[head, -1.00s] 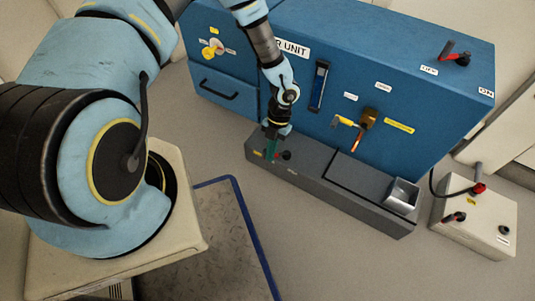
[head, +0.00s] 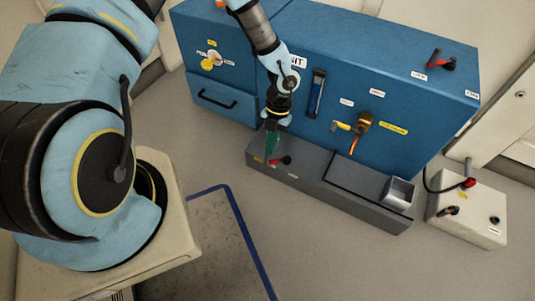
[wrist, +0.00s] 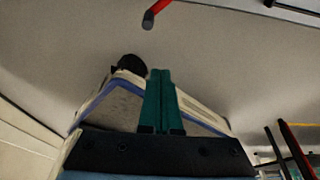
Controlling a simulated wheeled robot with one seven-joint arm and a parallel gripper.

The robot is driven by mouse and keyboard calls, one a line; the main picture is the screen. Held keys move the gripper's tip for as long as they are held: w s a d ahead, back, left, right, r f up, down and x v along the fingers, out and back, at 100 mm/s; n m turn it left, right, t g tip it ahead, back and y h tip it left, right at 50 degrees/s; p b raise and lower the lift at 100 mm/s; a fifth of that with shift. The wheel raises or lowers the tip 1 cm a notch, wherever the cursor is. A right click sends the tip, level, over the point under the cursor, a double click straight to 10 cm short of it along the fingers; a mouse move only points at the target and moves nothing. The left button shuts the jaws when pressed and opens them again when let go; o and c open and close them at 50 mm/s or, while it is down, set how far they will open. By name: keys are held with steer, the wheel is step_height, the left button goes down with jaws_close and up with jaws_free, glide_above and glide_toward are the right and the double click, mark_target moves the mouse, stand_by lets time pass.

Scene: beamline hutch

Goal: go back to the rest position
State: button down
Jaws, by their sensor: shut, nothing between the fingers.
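My gripper (head: 271,143) has green fingers pointing down, close over the left part of the dark grey ledge in front of the blue unit. In the wrist view the two green fingers (wrist: 160,100) lie together with nothing between them. A red-handled lever (head: 281,160) sits on the ledge just right of the fingertips; I cannot tell from the head view whether they touch. A red-tipped dark rod shows ahead of the fingers in the wrist view (wrist: 154,15).
The blue unit (head: 400,80) stands behind, with a yellow knob (head: 209,63), a drawer handle and an orange-and-brass lever (head: 361,125). A beige box (head: 468,210) stands at right.

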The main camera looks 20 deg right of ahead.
steer(key=shift+d+r, duration=0.2)
steer(key=shift+r, duration=0.4)
steer(key=shift+w, duration=0.15)
steer(key=w+a+r+n+t+h, duration=0.1)
steer(key=w+a+r+n, duration=0.4)
steer(key=a+r+n, duration=0.35)
steer(key=w+a+r+n, duration=0.55)
steer(key=r+n, duration=0.45)
steer(key=n, duration=0.2)
steer(key=s+a+r+n+t+h, duration=0.25)
steer(key=a+r+n, duration=1.2)
steer(key=n, duration=1.05)
step_height(320, 180, up, 32)
steer(key=p, duration=3.2)
steer(key=shift+s+a+r+p, duration=0.15)
steer(key=shift+a+r+p, duration=0.05)
steer(key=shift+a+p, duration=0.25)
